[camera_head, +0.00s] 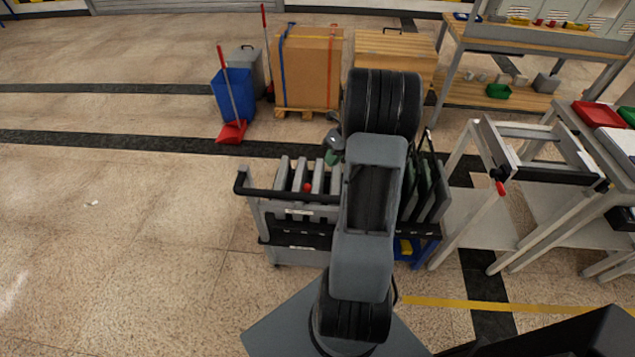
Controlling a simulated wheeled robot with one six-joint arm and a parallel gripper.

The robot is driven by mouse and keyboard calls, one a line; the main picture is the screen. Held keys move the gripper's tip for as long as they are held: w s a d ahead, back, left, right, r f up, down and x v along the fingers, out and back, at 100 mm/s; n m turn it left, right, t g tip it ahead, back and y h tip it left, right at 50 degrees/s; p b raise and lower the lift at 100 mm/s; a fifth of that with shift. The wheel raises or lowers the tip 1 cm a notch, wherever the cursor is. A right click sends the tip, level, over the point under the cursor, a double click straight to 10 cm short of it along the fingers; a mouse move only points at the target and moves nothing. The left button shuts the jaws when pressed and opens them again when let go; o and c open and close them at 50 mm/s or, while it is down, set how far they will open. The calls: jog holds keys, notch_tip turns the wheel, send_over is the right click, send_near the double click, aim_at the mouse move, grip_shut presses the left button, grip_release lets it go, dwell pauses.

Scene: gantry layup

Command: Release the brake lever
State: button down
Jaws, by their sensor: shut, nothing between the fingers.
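A red-tipped handle (500,188) on a black pivot hangs from the front corner of the pale metal frame at right. A red knob (307,187) shows among the grey upright panels of the cart in the middle. I cannot tell for certain which of these is the brake lever. My arm stands upright in the picture's middle and covers much of the cart. My gripper's fingers are hidden behind it. A small grey and green part shows just left of the arm; I cannot tell what it belongs to. Nothing of mine visibly touches either red part.
The cart (290,213) has a black push handle at its left end. Behind it stand a blue bin (233,97), a red dustpan (232,132) and a cardboard box (307,68). A workbench (535,39) stands at back right.

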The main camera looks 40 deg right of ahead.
jog(key=x, duration=1)
dwell(0.3)
jog(key=shift+r, duration=0.15)
